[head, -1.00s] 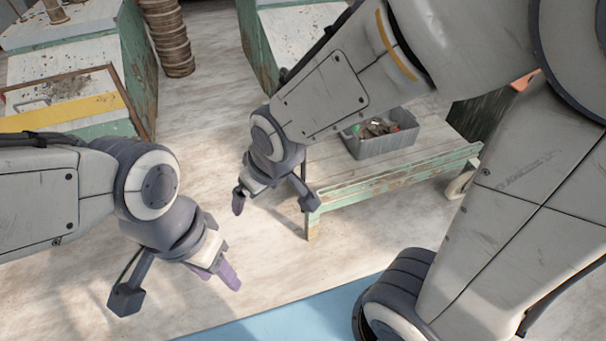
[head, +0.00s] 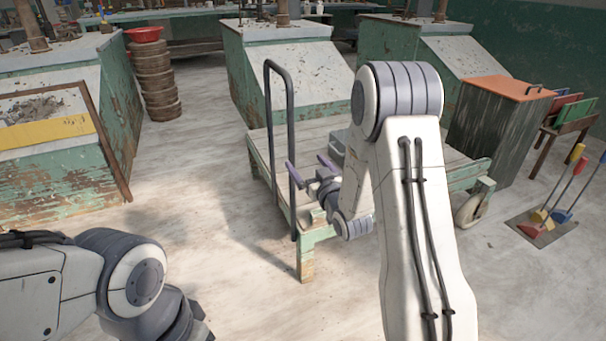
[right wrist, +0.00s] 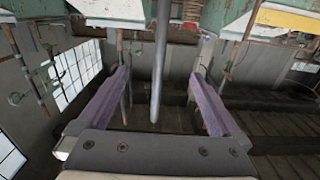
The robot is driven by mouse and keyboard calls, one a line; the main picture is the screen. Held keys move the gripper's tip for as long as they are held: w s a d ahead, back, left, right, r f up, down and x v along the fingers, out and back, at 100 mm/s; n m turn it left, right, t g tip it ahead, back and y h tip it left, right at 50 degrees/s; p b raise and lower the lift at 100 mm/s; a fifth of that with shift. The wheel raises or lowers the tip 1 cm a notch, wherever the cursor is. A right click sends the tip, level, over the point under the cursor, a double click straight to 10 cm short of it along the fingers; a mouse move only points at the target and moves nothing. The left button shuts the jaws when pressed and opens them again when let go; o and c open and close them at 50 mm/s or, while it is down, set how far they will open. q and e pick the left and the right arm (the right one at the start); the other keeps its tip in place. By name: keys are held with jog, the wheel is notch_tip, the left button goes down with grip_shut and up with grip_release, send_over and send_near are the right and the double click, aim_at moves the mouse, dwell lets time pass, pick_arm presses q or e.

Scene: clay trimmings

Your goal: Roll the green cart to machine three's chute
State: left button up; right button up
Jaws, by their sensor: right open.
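The green cart (head: 455,174) has a pale plank deck, worn green edges and a dark upright push handle (head: 291,110) at its left end. My right gripper (head: 310,167) is open beside the handle, its purple fingers apart. In the right wrist view a grey post (right wrist: 160,60) stands between the open fingers (right wrist: 165,100); I cannot tell whether they touch it. A grey bin (head: 337,148) on the deck is mostly hidden by my right arm. My left arm is at lower left, its fingertips out of view. Green machines with sloped fronts stand behind; I see no readable numbers.
A middle machine (head: 285,65), a right machine (head: 460,60) and a left machine (head: 60,165) stand around. Stacked round items (head: 157,85) carry a red bowl (head: 143,35). Floor left of the cart is clear.

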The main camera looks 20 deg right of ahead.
aim_at(292, 146)
jog(key=w, duration=1.2)
jog(key=shift+a+p, duration=0.2)
jog(key=shift+p, duration=0.15)
